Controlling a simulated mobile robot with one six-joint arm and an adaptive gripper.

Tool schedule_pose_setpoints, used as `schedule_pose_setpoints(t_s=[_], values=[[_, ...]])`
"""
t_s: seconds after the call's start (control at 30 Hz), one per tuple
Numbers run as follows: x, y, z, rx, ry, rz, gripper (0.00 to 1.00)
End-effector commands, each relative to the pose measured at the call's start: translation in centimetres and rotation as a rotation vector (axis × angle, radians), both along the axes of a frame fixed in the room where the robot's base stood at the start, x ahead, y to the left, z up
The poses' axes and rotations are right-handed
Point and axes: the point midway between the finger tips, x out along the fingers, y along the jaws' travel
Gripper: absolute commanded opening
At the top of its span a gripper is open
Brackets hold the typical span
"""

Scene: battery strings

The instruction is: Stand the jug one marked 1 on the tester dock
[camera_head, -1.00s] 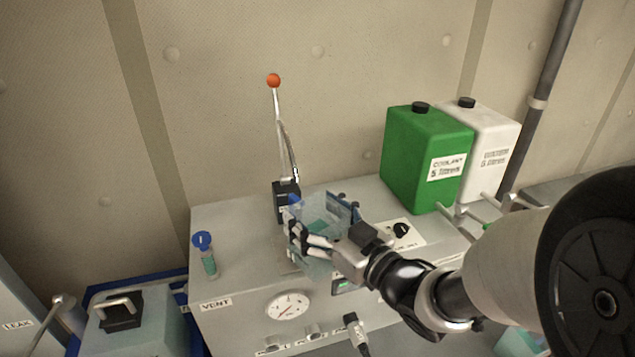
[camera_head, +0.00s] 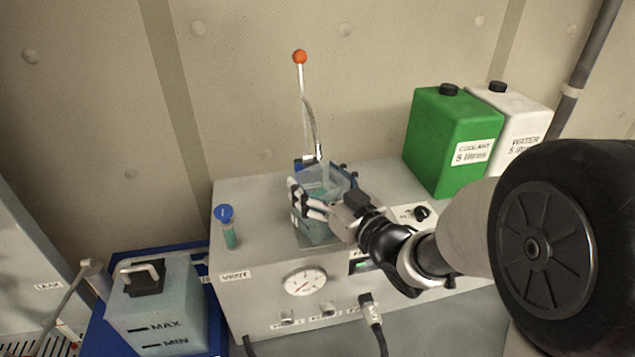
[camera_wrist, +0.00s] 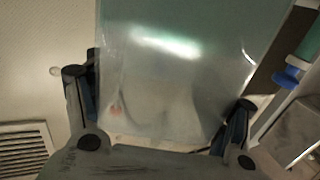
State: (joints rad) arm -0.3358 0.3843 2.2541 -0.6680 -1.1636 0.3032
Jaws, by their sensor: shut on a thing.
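The jug (camera_head: 322,183), a clear box with teal liquid low inside, is in my gripper (camera_head: 325,203) over the top of the grey tester (camera_head: 262,262). My fingers are closed on its two sides. It also fills the middle of the wrist view (camera_wrist: 180,75) between my finger pads (camera_wrist: 160,120). It looks roughly upright in the head view. My fingers hide part of it, and no mark 1 can be read. A pale plate shows at its foot. I cannot tell whether the jug touches it. A lever with an orange ball (camera_head: 300,57) rises behind the jug.
A blue-capped vial (camera_head: 226,225) stands left of the jug on the tester. A larger jug marked MAX and MIN (camera_head: 165,305) sits in a blue tray (camera_head: 98,335) at lower left. Green (camera_head: 440,140) and white (camera_head: 525,115) canisters stand at the right. A plugged cable (camera_head: 372,320) hangs in front.

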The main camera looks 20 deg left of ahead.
Motion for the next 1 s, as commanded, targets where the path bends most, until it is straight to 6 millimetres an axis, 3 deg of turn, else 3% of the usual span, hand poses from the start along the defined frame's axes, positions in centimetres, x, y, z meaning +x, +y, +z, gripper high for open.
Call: schedule_pose_setpoints(t_s=[0.07,0.1,0.4,0.83,1.0], values=[[0.0,0.0,-0.2,0.003,-0.003,0.000,0.10],[0.0,0.0,-0.3,-0.001,0.001,0.000,0.77],[0.0,0.0,-0.2,-0.001,0.001,0.000,0.95],[0.0,0.0,0.2,-0.001,0.001,0.000,0.95],[-1.5,-2.3,0.1,0.000,0.001,-0.004,0.95]])
